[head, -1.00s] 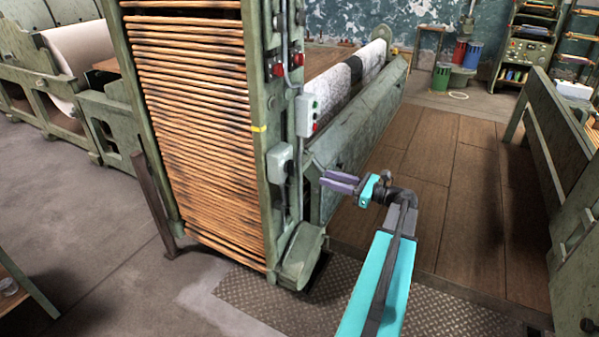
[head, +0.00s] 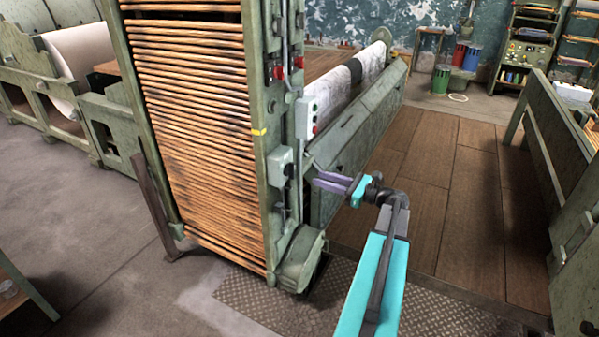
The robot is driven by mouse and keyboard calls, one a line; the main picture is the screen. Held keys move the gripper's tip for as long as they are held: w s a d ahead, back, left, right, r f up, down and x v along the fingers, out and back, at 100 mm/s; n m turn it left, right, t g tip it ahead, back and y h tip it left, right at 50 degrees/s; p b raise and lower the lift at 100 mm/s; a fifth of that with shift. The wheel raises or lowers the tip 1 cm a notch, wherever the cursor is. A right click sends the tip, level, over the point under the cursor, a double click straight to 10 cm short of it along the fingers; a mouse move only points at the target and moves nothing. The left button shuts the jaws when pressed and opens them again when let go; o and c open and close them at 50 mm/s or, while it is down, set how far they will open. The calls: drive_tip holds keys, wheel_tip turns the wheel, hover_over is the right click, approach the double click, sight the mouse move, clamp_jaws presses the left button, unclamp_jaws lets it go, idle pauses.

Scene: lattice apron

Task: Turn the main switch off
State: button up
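A pale grey-green switch box (head: 281,163) is mounted on the near upright of the green machine frame, with a conduit and a small dark fitting (head: 282,212) below it. I cannot tell its on or off position. Above and to its right is a light control box (head: 307,118) with coloured buttons, one of them red. I cannot tell for certain which of these is the main switch. My gripper (head: 315,179) has two purple fingers pointing left toward the upright, to the right of the switch box. It appears apart from both boxes, holding nothing visible. The fingers look close together.
Red knobs (head: 289,67) sit higher on the upright. The rack of wooden slats (head: 195,130) is left of it. A rounded green housing (head: 303,262) stands at its foot, on chequered plate. The long green machine beam (head: 355,135) runs behind my gripper. Wooden flooring (head: 440,190) is clear at right.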

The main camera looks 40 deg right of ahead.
sight(291, 171)
drive_tip(key=p+x, duration=0.1)
drive_tip(key=x, duration=0.9)
drive_tip(key=shift+c, duration=0.4)
clamp_jaws()
